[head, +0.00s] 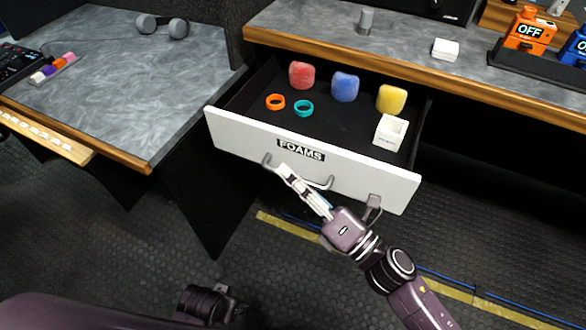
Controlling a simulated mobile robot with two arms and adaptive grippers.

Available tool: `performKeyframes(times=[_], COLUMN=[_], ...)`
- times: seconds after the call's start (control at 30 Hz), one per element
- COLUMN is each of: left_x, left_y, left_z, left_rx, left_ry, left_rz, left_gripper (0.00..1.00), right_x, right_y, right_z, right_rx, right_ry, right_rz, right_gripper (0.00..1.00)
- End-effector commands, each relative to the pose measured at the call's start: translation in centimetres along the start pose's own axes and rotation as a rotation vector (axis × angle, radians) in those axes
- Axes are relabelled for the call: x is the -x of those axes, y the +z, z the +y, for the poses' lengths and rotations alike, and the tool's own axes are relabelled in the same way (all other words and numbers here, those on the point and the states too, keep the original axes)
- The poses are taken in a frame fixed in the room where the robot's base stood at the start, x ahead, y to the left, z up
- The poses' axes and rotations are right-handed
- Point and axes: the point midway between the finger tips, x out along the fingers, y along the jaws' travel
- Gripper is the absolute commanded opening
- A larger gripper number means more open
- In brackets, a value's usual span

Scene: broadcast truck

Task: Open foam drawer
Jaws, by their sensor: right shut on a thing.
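The foam drawer (247,142) is pulled out from under the grey counter, and its inside shows. Its white front carries a black FOAMS label (301,150) and a grey handle (329,184). My right gripper (283,171) is at the handle below the label, shut on it. The fingers partly hide the handle. In the drawer are a red foam (301,75), a blue foam (345,87) and a yellow foam (391,99). An orange ring (275,102), a teal ring (303,109) and a white open box (390,132) also lie inside.
The left desk (130,75) holds grey headphones (162,25) and colored markers (57,67). On the right counter (400,48) are a grey cylinder (366,21), a white block (445,48) and an orange OFF device (529,32). Blue cables and yellow tape cross the floor.

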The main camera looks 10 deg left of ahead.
Motion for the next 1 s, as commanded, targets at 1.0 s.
performKeyframes(times=[1.0], left_x=[0.0], left_y=[-0.1], left_z=[0.0], left_rx=[0.001], left_ry=[0.000], left_rz=[0.000], left_gripper=[0.40], right_x=[6.8], right_y=[-0.1], right_z=[-0.2], right_rx=[-0.002], right_ry=[-0.007], right_rz=[0.000], right_gripper=[0.16])
